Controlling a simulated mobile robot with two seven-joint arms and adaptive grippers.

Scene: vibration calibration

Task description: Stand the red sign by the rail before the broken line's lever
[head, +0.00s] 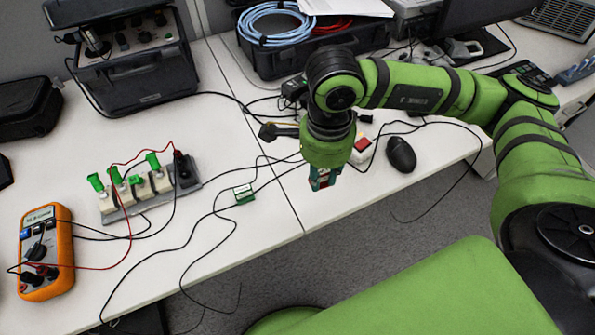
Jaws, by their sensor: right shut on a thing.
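My right gripper (322,180) points down over the front part of the white table, right of the table seam. It is shut on a small red and teal thing (323,179), mostly hidden by the fingers; I cannot tell for sure that it is the red sign. A row of cream blocks with green levers (153,160) stands on a grey rail (150,203) at the left. Several levers stand up, and one (135,179) looks lower. I cannot tell which line is broken. The gripper is well right of the rail. My left gripper is not in view.
An orange multimeter (46,250) lies at the left front. A green and white connector (244,194) lies between rail and gripper, among loose black cables. A red-topped white box (361,146) and a black mouse (401,154) are to the right.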

